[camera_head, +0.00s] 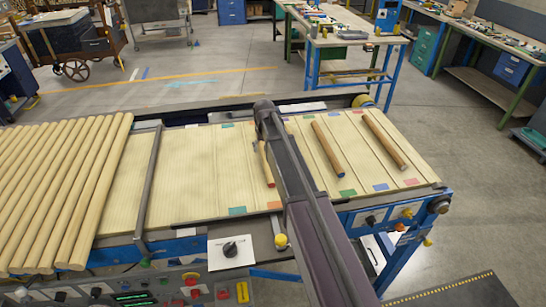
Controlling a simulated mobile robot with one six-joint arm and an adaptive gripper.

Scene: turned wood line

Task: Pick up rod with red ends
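A light wooden rod (266,163) lies on the pale ribbed belt beside my arm, at the left of the loose rods. Its near end looks reddish; its far end is hidden by my arm. A brown rod (328,148) lies to the right of my arm, with a blue-grey near end. Another brown rod (385,140) lies further right, and its end colours are too small to tell. My dark arm reaches from the bottom right up over the belt. The fingers of my gripper are hidden behind the arm, near the light rod's far end.
Many long pale rods (60,190) lie side by side on the left. A grey bar (148,185) crosses the belt beside them. Coloured patches mark the belt edges. A control panel (150,290) and a white switch plate (231,251) sit in front. Workbenches stand behind.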

